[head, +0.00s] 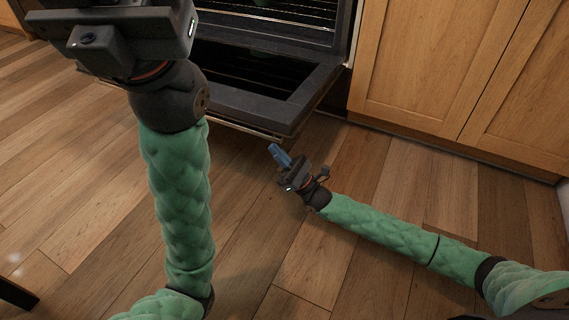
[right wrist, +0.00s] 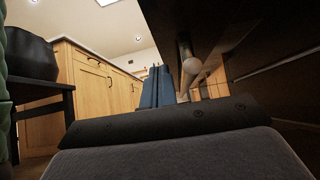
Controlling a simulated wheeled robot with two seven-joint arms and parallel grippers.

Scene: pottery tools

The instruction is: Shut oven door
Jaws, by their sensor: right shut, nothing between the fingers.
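The oven door (head: 296,113) is swung down and open in the head view, a dark frame around a glass pane, with a thin handle bar along its near edge. My right gripper (head: 275,152) is shut and empty, just in front of and below the door's near right corner, apart from it as far as I can tell. Its blue fingers (right wrist: 163,87) stand together in the right wrist view, beside the door's dark underside (right wrist: 235,30) and a rounded handle end (right wrist: 192,66). My left gripper's dark body (head: 125,35) is at the upper left, over the door's left part; its fingers are out of frame.
The oven cavity (head: 275,15) shows wire racks behind the door. Wooden cabinets (head: 430,70) stand right of the oven. The wooden floor (head: 330,260) is clear around my right arm. A dark table or stool with a dark object (right wrist: 30,55) shows at left in the right wrist view.

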